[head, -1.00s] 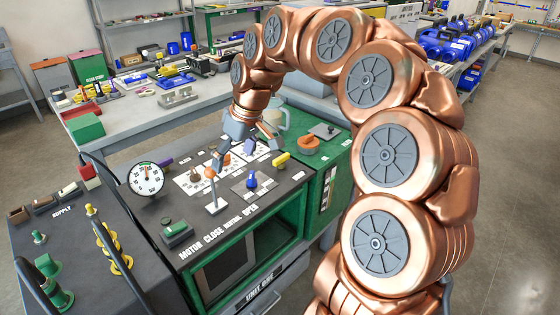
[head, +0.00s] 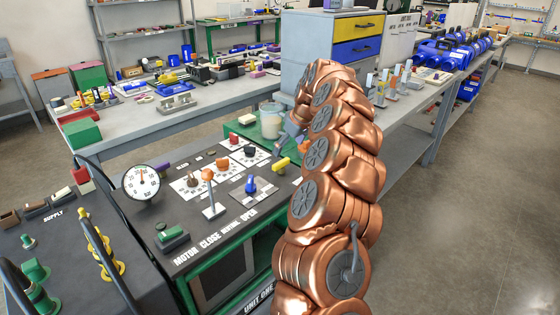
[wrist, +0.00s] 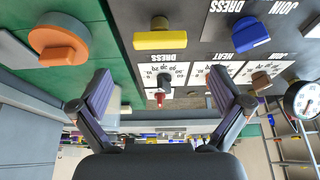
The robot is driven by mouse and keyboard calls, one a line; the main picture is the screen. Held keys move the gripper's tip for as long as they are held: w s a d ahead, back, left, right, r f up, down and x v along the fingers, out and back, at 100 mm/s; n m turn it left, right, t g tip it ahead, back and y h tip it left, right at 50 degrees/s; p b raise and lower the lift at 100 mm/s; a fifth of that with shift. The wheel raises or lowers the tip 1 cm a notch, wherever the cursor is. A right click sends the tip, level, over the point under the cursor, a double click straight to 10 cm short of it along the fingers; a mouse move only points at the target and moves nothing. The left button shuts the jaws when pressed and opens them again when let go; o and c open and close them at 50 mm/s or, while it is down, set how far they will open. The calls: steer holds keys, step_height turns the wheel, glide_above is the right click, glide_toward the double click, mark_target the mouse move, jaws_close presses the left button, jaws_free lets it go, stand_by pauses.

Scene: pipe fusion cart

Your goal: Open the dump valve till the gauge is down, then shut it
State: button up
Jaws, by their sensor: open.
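The round white gauge (head: 142,182) stands at the panel's left; its needle points roughly upward, too small to read exactly. It also shows at the right of the wrist view (wrist: 303,99). No label reading "dump" is legible, so I cannot tell which control is the dump valve. A yellow handle (head: 281,164) sits at the panel's right, also in the wrist view (wrist: 165,38). A blue handle (head: 251,186) is nearer the front. An orange round knob (wrist: 58,38) is on the green surface, hidden by my arm in the head view. My gripper (wrist: 160,82) is open and empty, apart from these controls.
A green switch (head: 172,237) is in front of the gauge. A translucent jug (head: 271,121) stands behind the panel. The supply unit with yellow and green fittings is at left.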

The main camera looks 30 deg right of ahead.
mark_target(281, 162)
steer(key=x, duration=0.6)
steer(key=shift+w+f+p, duration=0.2)
steer(key=shift+f+p, duration=0.15)
steer(key=shift+c, duration=0.4)
steer(key=shift+a, duration=0.1)
steer(key=c, duration=1)
